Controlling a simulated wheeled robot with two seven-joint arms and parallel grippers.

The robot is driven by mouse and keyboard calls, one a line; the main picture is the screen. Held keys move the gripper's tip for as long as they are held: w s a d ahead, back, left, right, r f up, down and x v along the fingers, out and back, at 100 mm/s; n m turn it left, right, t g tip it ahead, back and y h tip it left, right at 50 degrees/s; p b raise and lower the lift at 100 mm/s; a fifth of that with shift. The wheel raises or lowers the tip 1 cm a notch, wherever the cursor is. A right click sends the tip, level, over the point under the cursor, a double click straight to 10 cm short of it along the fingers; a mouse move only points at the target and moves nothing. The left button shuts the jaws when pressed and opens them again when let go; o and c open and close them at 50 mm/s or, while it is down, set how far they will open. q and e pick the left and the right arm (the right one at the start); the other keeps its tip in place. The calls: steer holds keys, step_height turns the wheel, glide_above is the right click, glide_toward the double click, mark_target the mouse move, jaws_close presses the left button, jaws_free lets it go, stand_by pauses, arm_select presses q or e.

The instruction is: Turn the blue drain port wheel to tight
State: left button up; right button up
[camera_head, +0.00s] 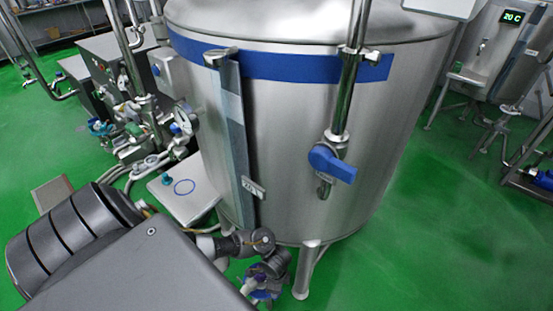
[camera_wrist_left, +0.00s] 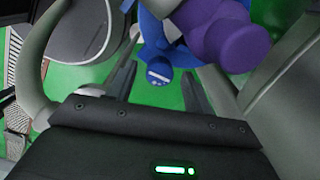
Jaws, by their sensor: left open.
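The blue drain port wheel (camera_wrist_left: 157,50) shows at the top middle of the left wrist view, close in front of my left gripper (camera_wrist_left: 158,82). The two dark fingers stand apart, with part of the wheel between or just beyond their tips. I cannot tell whether they touch it. A purple rounded part (camera_wrist_left: 235,36) sits beside the wheel. In the head view, the blue wheel (camera_head: 263,294) is partly hidden low beneath the tank, near the dark end of my left arm. My right gripper is not in view.
The steel tank (camera_head: 300,130) with a blue band fills the middle. A tank leg (camera_head: 307,272) stands close right of my left gripper. A blue valve handle (camera_head: 332,163) hangs on a vertical pipe.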

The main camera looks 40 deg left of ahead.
arm_select(q)
steer(key=shift+c, duration=0.4)
steer(key=c, duration=0.9)
